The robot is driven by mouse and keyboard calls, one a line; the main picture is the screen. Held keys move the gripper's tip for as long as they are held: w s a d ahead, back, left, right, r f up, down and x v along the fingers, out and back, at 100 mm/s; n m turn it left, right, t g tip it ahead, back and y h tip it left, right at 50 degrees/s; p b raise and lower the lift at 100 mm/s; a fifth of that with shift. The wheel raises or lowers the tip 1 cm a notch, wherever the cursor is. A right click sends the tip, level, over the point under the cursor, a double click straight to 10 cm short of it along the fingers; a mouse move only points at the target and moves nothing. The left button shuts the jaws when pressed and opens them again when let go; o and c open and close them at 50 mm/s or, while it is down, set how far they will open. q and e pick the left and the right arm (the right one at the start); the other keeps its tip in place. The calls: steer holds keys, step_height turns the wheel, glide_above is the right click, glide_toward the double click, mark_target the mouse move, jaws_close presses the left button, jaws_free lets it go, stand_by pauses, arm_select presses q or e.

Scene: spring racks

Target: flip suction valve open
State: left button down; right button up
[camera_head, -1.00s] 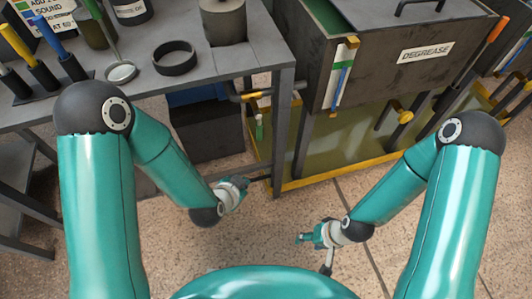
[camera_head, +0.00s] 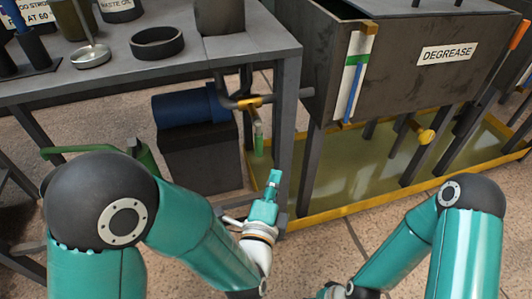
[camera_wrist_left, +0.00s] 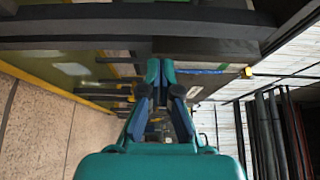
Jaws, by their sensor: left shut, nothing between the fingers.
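A grey pipe with a yellow-handled valve (camera_head: 250,102) runs under the bench beside a blue motor (camera_head: 190,106). A green-ended clear tube (camera_head: 258,138) hangs below it. I take this as the suction valve, but no label shows on it. The handle lies roughly along the pipe. My left gripper (camera_head: 273,178) is shut and empty, below and slightly right of the valve, in front of the bench leg and apart from the valve. Its fingers also show close together in the left wrist view (camera_wrist_left: 161,72). My right gripper's fingers are out of view at the bottom edge.
A bench leg (camera_head: 285,135) stands just right of the valve. The degrease tank (camera_head: 400,75) is to the right, above a yellow-edged tray (camera_head: 345,211). Another yellow valve (camera_head: 426,136) sits under the tank. A dark block (camera_head: 200,160) supports the motor.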

mark_target(259, 141)
arm_select(q)
steer(key=b+x, duration=0.1)
steer(key=x, duration=0.9)
steer(key=shift+w+f+b, duration=0.15)
steer(key=shift+b, duration=0.2)
steer(key=shift+s+a+b, duration=0.2)
steer(key=shift+a+b, duration=0.05)
steer(key=shift+a, duration=0.8)
steer(key=shift+s+a+b, duration=0.2)
steer(key=shift+a+b, duration=0.05)
steer(key=shift+a, duration=0.75)
steer(key=shift+d, duration=0.15)
